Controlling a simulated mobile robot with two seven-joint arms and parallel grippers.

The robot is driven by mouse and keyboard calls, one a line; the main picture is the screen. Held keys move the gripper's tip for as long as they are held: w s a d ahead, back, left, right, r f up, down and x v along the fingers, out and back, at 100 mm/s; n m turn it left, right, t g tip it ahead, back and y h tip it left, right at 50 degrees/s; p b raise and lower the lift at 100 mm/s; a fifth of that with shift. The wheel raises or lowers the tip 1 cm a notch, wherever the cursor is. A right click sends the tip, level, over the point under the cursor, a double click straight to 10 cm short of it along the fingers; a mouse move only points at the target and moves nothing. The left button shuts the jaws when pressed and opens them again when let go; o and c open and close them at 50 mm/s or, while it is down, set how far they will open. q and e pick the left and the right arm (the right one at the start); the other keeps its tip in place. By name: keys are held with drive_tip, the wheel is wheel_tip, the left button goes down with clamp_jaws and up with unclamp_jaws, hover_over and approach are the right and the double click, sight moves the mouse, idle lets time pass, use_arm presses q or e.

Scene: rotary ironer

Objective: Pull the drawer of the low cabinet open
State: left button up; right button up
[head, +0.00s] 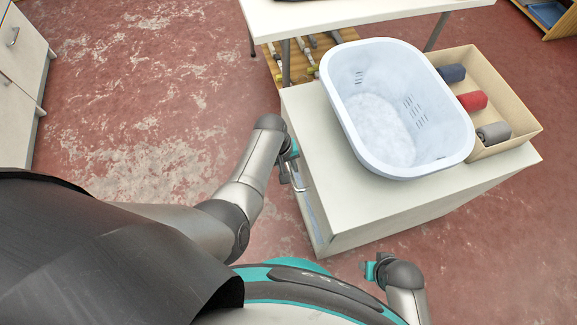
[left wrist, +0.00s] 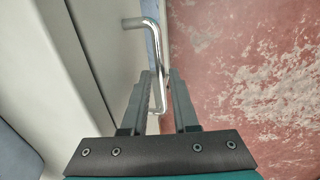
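The low cabinet (head: 345,207) is a white box right of centre in the head view. Its drawer front is on the left side, seen at a steep angle. A bent metal bar handle (head: 299,184) sticks out from that front; the handle (left wrist: 153,45) also shows in the left wrist view.
A pale blue laundry basket (head: 440,150) and a cardboard box (head: 520,120) with rolled cloths stand on the cabinet. A white table (head: 330,12) is behind it. Another white cabinet (head: 18,110) is at the far left. The red floor left of the drawer is clear.

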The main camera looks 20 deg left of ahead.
use_arm(q)
clamp_jaws()
idle(1.1)
